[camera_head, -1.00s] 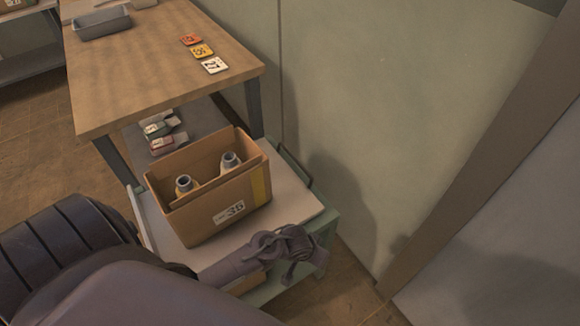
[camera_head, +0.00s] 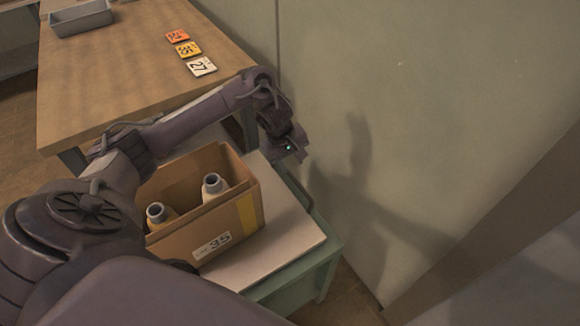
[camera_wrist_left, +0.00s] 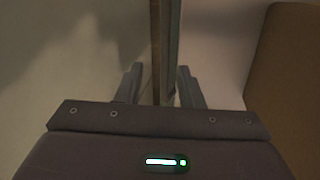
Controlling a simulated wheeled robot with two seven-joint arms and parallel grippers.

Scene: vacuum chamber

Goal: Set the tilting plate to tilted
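The tilting plate (camera_head: 280,238) is a pale flat board on a green stand (camera_head: 325,268). It looks about level, though its far left part is hidden by my arm and a box. My left gripper (camera_head: 292,152) is over the plate's back right edge, beside the wall. In the left wrist view, its two fingers (camera_wrist_left: 161,88) are apart. A narrow green-grey bar (camera_wrist_left: 173,45) and a brown edge run between them. I cannot tell whether the fingers touch the bar. My right gripper is not in view.
An open cardboard box (camera_head: 248,210) labelled 35 stands on the plate, holding two bottles (camera_head: 213,184). A wooden table (camera_head: 110,75) behind carries several numbered cards and a grey tray (camera_head: 82,18). A wall (camera_head: 400,120) stands close on the right.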

